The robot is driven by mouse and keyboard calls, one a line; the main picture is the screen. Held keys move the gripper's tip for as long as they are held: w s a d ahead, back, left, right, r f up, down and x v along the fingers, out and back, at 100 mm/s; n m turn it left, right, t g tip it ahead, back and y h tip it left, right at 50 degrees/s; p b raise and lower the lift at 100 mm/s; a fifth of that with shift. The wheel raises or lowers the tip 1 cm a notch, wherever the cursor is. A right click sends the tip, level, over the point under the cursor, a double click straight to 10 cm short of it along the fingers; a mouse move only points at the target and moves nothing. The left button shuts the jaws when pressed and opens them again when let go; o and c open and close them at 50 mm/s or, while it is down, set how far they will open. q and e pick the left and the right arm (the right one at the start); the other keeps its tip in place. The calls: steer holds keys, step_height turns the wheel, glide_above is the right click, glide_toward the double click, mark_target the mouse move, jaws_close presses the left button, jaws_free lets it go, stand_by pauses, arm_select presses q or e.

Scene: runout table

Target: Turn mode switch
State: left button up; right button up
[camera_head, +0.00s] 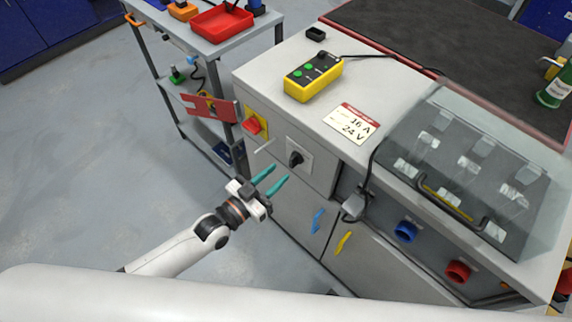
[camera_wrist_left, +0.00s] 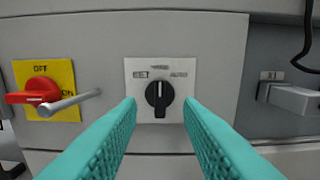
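The mode switch is a black rotary knob (camera_wrist_left: 159,94) on a white plate on the grey cabinet front. Its white pointer line stands upright, between the plate's left label and the AUTO label at right. The knob also shows in the head view (camera_head: 296,158). My left gripper (camera_head: 277,177) is open and empty. Its two teal fingers, seen in the wrist view (camera_wrist_left: 160,112), point at the panel on either side of the knob, and the gripper appears apart from it. My right gripper is not in view.
Left of the knob are a red switch on a yellow plate (camera_wrist_left: 42,92) and a grey bar handle (camera_wrist_left: 70,102) sticking out. A yellow button box (camera_head: 313,76) lies on the cabinet top. A tool cart (camera_head: 215,45) stands behind at left. Floor at left is clear.

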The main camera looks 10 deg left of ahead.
mark_target(290, 163)
arm_select(q)
steer(key=shift+x, duration=2.2)
steer(key=shift+c, duration=0.2)
jaws_close()
